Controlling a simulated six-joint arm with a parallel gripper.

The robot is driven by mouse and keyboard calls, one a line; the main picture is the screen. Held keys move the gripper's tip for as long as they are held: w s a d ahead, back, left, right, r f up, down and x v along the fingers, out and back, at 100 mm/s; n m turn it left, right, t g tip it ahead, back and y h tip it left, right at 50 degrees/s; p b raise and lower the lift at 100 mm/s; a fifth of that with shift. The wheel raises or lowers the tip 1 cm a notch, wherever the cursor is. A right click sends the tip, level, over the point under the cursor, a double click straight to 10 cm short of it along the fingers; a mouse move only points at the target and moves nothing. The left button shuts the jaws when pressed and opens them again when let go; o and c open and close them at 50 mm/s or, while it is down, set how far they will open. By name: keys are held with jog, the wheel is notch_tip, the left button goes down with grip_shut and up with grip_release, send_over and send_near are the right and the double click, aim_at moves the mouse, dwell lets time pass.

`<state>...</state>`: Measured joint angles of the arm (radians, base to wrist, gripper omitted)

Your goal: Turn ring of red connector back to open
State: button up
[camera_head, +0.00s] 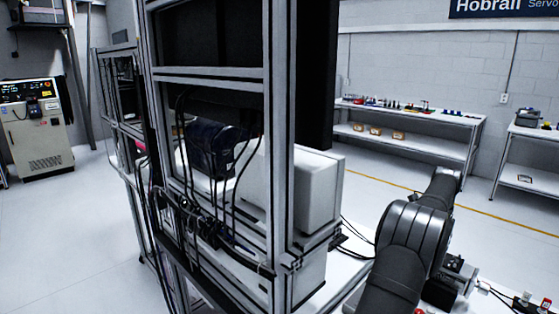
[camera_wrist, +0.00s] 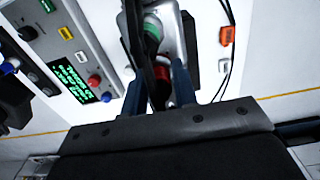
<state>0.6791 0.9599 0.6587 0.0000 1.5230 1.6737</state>
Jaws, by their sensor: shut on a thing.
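In the wrist view my gripper (camera_wrist: 158,84) reaches up from the bottom, with a blue finger on each side of the red connector (camera_wrist: 160,98). The fingers are shut on it, and only a little of its red body shows between them and a dark cable. The ring's turn position cannot be made out. A green connector (camera_wrist: 152,36) sits just above, on the same grey metal housing (camera_wrist: 178,38). In the head view my gripper (camera_head: 468,282) is at the lower right, partly hidden by my arm, and the red connector cannot be picked out.
In the wrist view a control panel (camera_wrist: 60,28) with buttons and a green-lettered display (camera_wrist: 73,78) stands left. An orange tag (camera_wrist: 227,36) and dark cables lie right of the housing. In the head view a metal frame (camera_head: 280,180) with hanging cables stands left of my arm.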

jog(key=n, duration=0.6)
dwell(0.3)
jog(key=o, duration=0.5)
jog(key=shift+r, duration=4.55)
jog(key=shift+f, duration=0.1)
jog(key=shift+f, duration=4.3)
jog(key=shift+r, duration=0.1)
